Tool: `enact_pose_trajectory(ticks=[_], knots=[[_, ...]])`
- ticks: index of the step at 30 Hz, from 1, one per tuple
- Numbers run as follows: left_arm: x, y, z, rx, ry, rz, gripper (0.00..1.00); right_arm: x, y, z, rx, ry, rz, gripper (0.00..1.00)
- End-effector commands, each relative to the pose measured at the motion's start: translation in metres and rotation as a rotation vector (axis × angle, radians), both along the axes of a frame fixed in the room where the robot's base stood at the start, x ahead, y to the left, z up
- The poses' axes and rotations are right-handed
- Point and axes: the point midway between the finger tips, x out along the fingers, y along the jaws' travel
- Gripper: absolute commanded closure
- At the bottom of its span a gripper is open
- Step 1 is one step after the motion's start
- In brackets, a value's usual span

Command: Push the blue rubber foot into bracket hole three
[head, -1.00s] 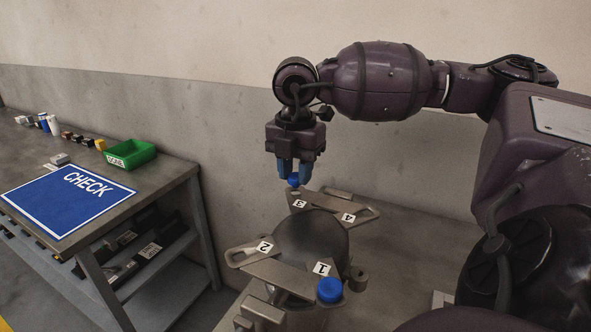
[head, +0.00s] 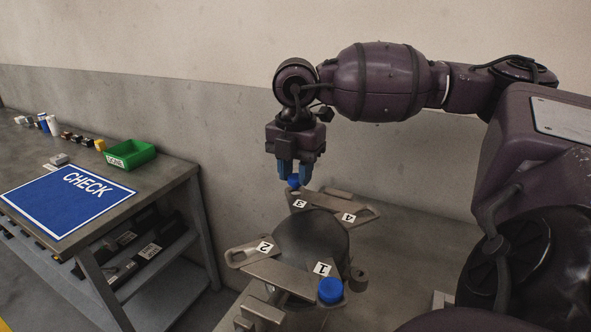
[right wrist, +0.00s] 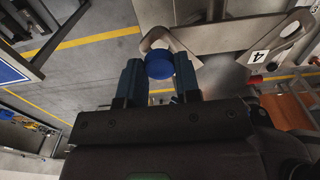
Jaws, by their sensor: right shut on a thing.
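The blue rubber foot (head: 293,181) is between the fingertips of my right gripper (head: 294,174), which is shut on it. It also shows in the right wrist view (right wrist: 159,65), against the end of a metal bracket arm. The bracket (head: 330,207) carries the labels 3 and 4 at the back of the compressor (head: 311,240). The foot is at the label 3 end. Whether it touches the bracket or sits in the hole I cannot tell; the hole is hidden. Another blue foot (head: 330,290) sits by label 1 on the front bracket (head: 283,277). My left gripper is not in view.
A workbench (head: 150,187) on the left holds a blue CHECK mat (head: 62,205), a green bin (head: 131,155) and several small parts. A wall stands behind the compressor. Label 2's end of the front bracket (head: 240,258) has no foot on it.

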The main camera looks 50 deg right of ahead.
Motion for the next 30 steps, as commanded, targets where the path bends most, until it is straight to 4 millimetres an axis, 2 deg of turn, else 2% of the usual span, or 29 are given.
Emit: enact_pose_trajectory(ticks=[28, 29, 30], knots=[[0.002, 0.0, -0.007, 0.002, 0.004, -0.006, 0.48, 0.0, 0.0, -0.02, 0.0, 0.001, 0.0, 1.0], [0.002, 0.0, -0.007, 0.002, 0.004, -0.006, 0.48, 0.0, 0.0, -0.019, 0.0, 0.0, 0.0, 0.66], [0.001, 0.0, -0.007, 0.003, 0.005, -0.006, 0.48, 0.0, 0.0, -0.019, 0.0, 0.0, 0.0, 0.6]])
